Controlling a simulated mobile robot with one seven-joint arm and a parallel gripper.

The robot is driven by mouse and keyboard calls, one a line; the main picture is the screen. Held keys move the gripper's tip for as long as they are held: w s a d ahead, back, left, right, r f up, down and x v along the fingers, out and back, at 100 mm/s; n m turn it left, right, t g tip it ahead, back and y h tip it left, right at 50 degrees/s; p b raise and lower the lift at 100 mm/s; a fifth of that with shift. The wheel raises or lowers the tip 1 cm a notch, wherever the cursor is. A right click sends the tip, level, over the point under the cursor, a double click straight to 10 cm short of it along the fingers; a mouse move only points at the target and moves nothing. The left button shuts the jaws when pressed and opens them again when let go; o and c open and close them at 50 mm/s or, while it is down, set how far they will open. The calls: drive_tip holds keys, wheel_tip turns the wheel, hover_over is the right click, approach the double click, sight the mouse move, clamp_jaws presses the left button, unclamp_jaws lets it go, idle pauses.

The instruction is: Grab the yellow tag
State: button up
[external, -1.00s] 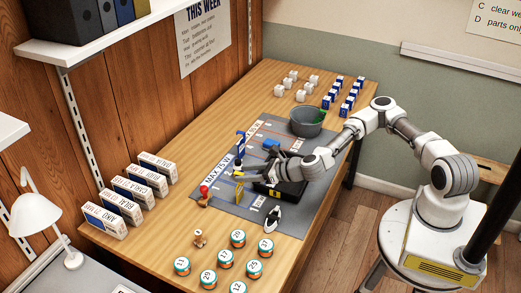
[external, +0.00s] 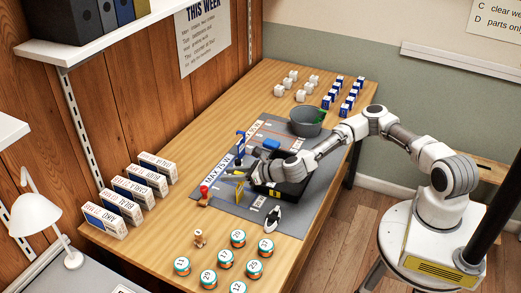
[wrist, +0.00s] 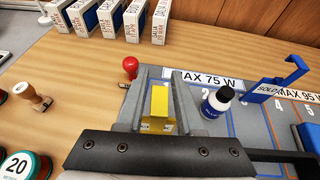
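My gripper (external: 230,174) is close above and behind the tag in the external view. In the wrist view my gripper (wrist: 160,85) looks open, with a finger on each side of the tag and narrow gaps. I see no clear contact.
A blue stand (wrist: 282,82) is farther right. A black tray (external: 290,188) lies beneath my forearm. The grey mat (external: 225,208) has some bare room in front.

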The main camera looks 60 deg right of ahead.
clamp_jaws()
idle(1.1)
